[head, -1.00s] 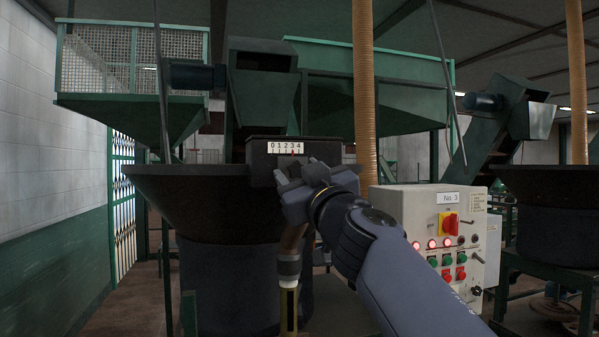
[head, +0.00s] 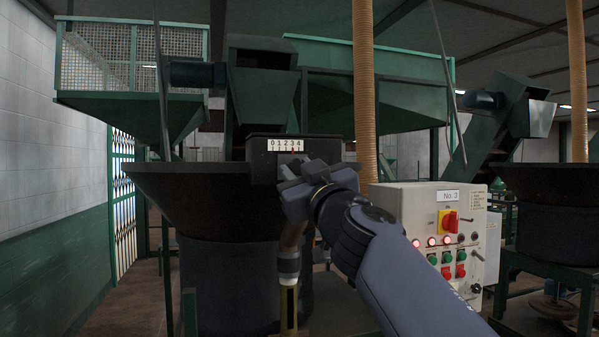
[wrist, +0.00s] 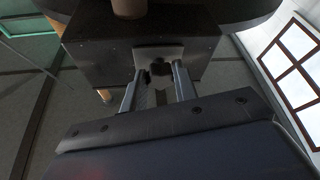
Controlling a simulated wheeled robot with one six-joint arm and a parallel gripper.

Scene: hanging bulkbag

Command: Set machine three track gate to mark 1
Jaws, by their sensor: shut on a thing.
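The track gate's dark box (head: 262,150) sits at the rim of the black bowl of machine three. Its white scale (head: 284,145) reads 0 to 4 from left to right. A small red pointer (head: 292,151) stands at about mark 3. My gripper (head: 290,176) is just below the scale, in front of the box. In the wrist view my gripper (wrist: 157,82) has its two fingers closed about a grey gate tab (wrist: 158,52) on the box's face. The fingers partly hide the tab's lower part.
The control panel marked No. 3 (head: 435,235) stands right of my arm. A tan hose (head: 365,90) hangs behind it. The wide black bowl (head: 195,185) fills the left. A second bowl (head: 550,180) stands at the far right.

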